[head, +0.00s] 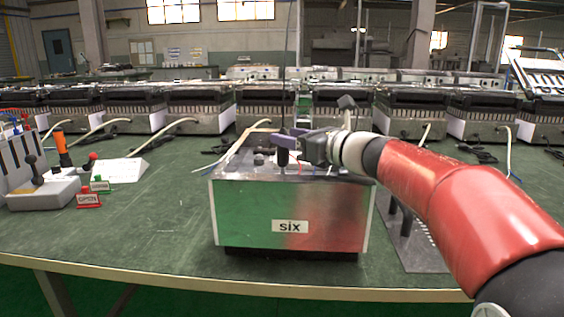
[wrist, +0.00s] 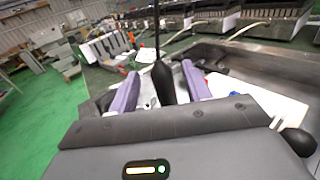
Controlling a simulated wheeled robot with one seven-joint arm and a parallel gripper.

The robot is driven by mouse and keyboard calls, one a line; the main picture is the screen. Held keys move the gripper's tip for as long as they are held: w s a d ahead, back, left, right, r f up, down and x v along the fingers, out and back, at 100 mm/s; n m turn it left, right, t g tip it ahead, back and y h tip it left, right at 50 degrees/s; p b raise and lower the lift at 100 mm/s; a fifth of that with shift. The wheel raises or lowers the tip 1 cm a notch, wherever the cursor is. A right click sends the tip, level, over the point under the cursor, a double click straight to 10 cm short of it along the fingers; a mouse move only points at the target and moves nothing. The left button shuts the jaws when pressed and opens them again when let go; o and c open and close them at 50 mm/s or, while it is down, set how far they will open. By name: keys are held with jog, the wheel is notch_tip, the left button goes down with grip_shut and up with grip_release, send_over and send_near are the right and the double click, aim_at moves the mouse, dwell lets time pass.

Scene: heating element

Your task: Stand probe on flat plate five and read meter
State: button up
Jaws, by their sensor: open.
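A dark probe (head: 283,157) with a long thin upright rod stands at the top of a box labelled "six" (head: 250,233), which has a green-to-red front. In the wrist view the probe (wrist: 162,84) rises between my two purple fingers, with gaps on both sides. My gripper (head: 284,139) is open around it, reaching in from the right. The probe's lower end is hidden in the wrist view by the gripper body. I cannot make out a plate marked five or a meter reading.
A grey lever unit with an orange handle (head: 62,150) and small red and green signs stand at the left of the green table (head: 150,225). A row of dark-topped units (head: 200,108) with pale cables lines the back. The table left of the box is mostly clear.

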jog(key=shift+x, duration=1.3)
grip_shut()
